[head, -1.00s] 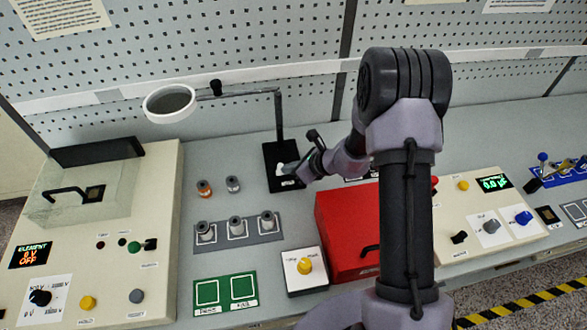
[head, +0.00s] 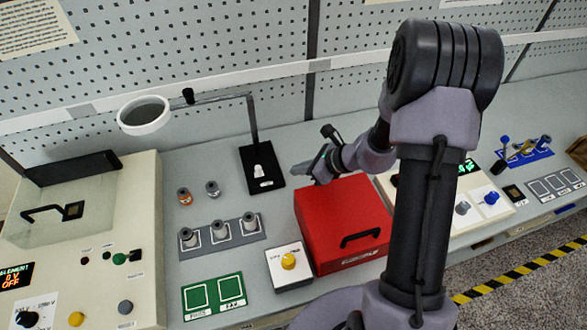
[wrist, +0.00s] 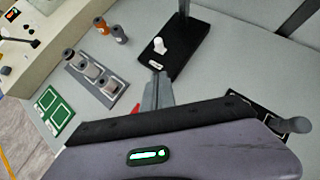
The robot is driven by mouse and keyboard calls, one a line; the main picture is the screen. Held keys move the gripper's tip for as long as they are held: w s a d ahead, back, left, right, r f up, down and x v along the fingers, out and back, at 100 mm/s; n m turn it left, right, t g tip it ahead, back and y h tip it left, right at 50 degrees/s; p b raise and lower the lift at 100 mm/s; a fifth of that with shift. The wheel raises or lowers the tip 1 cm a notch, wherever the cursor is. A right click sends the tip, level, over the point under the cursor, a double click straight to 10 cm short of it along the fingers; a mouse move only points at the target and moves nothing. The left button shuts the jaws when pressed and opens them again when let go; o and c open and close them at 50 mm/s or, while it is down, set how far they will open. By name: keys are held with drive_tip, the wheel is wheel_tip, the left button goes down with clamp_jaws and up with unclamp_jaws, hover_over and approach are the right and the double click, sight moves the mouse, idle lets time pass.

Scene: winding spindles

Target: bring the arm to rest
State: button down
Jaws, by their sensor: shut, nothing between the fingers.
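My gripper (head: 306,170) is at the end of my raised arm, above the bench near the back left corner of the red box (head: 343,222). It is shut and holds nothing. In the wrist view my gripper (wrist: 158,92) points over the bench near the black stand base (wrist: 174,51), with a gap to it. A white piece (head: 260,171) stands on that base.
A grey holder (head: 222,238) with several spindles lies to the left, with two loose spools behind it. A ring on a stand (head: 145,115) rises at the back. A green pad (head: 214,296) and a yellow-knob box (head: 289,267) are in front. Panels stand at both sides.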

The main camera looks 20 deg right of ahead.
idle(0.3)
drive_tip(key=s+a+r+n+g+h+b, duration=0.1)
drive_tip(key=s+a+r+n+g+b, duration=0.1)
drive_tip(key=s+a+r+n+b, duration=1)
drive_tip(key=s+d+n+t+h, duration=0.1)
drive_tip(key=s+d+n+h, duration=0.2)
drive_tip(key=s+n, duration=0.7)
drive_tip(key=s+d, duration=0.1)
drive_tip(key=s, duration=0.2)
drive_tip(key=shift+d+h+b, duration=0.3)
drive_tip(key=shift+d+h, duration=0.1)
drive_tip(key=shift+s+f, duration=0.1)
